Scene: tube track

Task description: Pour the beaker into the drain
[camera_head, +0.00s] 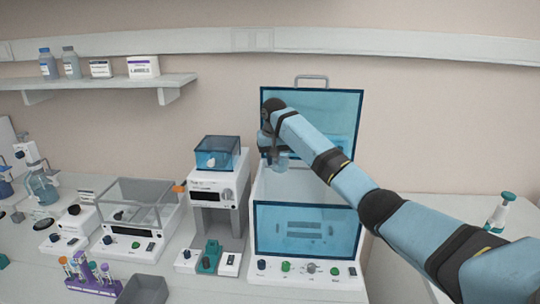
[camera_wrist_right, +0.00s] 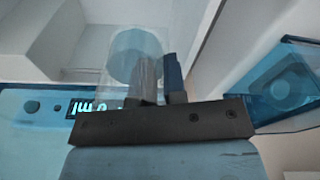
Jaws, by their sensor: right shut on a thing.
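My right gripper (camera_head: 272,150) hangs over the open white box with blue see-through panels (camera_head: 262,190). It is shut on a clear beaker (camera_head: 281,161), held inside the box's upper opening, below the raised lid. In the right wrist view the beaker (camera_wrist_right: 135,55) sits at the fingers (camera_wrist_right: 158,82), with a pale blue round area showing through it. I cannot tell whether it holds liquid. I cannot make out a drain with certainty; the box floor is mostly hidden by the front panel and my arm. My left gripper is not in view.
The blue lid (camera_head: 335,115) stands open behind my arm. Left of the box is a white device with a blue cover (camera_head: 218,153), then a clear-walled balance (camera_head: 140,205). A purple tube rack (camera_head: 92,278) and grey tray (camera_head: 143,291) lie front left. A green-capped bottle (camera_head: 499,212) stands right.

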